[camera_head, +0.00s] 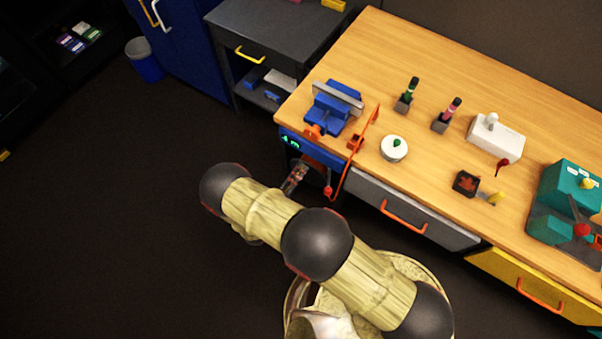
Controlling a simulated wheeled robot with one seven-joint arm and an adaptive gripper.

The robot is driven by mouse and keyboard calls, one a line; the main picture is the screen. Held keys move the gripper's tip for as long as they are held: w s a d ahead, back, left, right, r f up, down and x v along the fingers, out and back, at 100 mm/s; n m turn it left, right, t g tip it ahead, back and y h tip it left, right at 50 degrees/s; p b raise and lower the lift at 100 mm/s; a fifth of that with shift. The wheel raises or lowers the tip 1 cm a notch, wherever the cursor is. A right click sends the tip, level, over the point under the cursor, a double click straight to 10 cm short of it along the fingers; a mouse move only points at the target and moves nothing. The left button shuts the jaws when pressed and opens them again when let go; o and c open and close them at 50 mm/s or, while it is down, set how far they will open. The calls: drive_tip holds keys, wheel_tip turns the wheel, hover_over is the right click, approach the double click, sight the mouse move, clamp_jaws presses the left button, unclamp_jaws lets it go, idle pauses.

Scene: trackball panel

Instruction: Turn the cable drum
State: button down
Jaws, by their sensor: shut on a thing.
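A dark rounded part with a reddish upper edge, which looks like the cable drum (316,169), sits at the bench's front left, below a blue panel with a small green readout (290,141). My gripper (299,172) reaches up to it from the lower left, beyond my arm's wrist. Its fingers are small and dark here and appear shut on the drum's near left side. The exact contact point is hard to make out. My arm hides part of the area below the drum.
An orange bent bar (350,160) runs from the benchtop down past the drum, close to my gripper. A blue vise (334,107) stands above on the wooden bench (400,60). A grey drawer (408,208) is to the right.

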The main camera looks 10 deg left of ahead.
drive_tip(key=c, duration=1.7)
unclamp_jaws()
drive_tip(key=shift+c, duration=0.2)
drive_tip(key=v, duration=1.2)
drive_tip(key=shift+a+f, duration=0.1)
